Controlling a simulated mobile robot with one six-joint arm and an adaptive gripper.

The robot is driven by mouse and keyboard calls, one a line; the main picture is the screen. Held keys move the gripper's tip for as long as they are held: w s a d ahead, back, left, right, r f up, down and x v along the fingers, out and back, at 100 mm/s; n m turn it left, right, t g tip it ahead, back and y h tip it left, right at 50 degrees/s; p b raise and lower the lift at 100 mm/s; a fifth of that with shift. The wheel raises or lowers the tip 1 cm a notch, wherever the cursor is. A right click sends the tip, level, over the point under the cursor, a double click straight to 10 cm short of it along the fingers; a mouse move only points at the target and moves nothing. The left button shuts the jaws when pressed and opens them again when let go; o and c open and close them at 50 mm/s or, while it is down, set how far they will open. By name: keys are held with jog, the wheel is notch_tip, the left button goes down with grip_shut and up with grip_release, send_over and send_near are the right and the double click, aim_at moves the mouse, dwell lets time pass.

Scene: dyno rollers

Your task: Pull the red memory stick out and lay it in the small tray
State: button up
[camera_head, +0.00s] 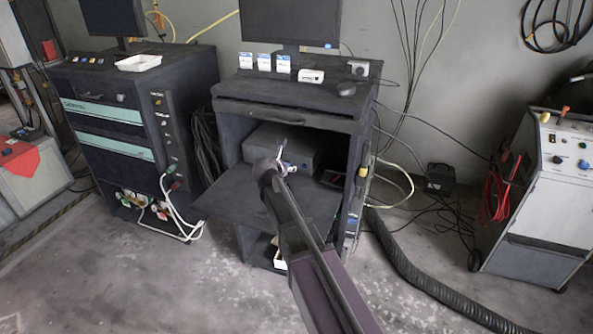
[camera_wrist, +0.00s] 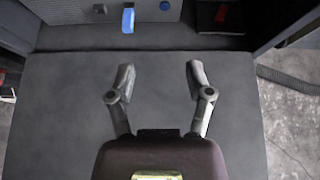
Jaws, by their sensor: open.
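My gripper (camera_wrist: 160,76) is open and empty over the dark fold-down shelf (camera_wrist: 70,95) in the wrist view. Its two fingers are wide apart. In the head view my gripper (camera_head: 285,163) is in front of the grey box (camera_head: 262,143) in the open cabinet. A blue stick (camera_wrist: 128,20) stands out from the box front, beyond the fingertips and left of their middle. A small red patch (camera_wrist: 221,14) shows on a dark flat thing at the right; I cannot tell if it is the red memory stick. A white tray (camera_head: 138,63) sits on the left cabinet.
The cabinet's right side wall (camera_wrist: 285,22) is close. A monitor (camera_head: 290,22) and small boxes stand on the cabinet top. The shelf under my gripper is clear.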

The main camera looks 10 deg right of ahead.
jog(key=shift+n+t+y, duration=0.4)
jog(key=shift+n, duration=0.1)
jog(key=shift+w+a+r+p, duration=0.15)
jog(key=shift+w+a+r, duration=0.1)
jog(key=shift+a, duration=0.45)
jog(key=shift+w+a+r+p, duration=0.15)
jog(key=shift+w+a+r, duration=0.15)
jog(key=shift+a, duration=0.35)
jog(key=shift+w+a+r+p, duration=0.15)
jog(key=shift+w+a+r, duration=0.1)
jog(key=shift+a, duration=0.45)
jog(key=s+d+f+m+g+y+p, duration=0.1)
jog(key=s+m+g+y+p, duration=0.2)
jog(key=s+m, duration=1.2)
jog(key=s+d+f+m+g+y+p, duration=0.2)
jog(key=s+m+g, duration=0.5)
jog(key=s+m, duration=0.8)
jog(key=s+p, duration=0.1)
jog(key=s, duration=0.2)
jog(key=shift+s+d+m+g+y, duration=0.25)
jog(key=shift+d+m+g+y, duration=0.05)
jog(key=shift+m+g+y, duration=0.1)
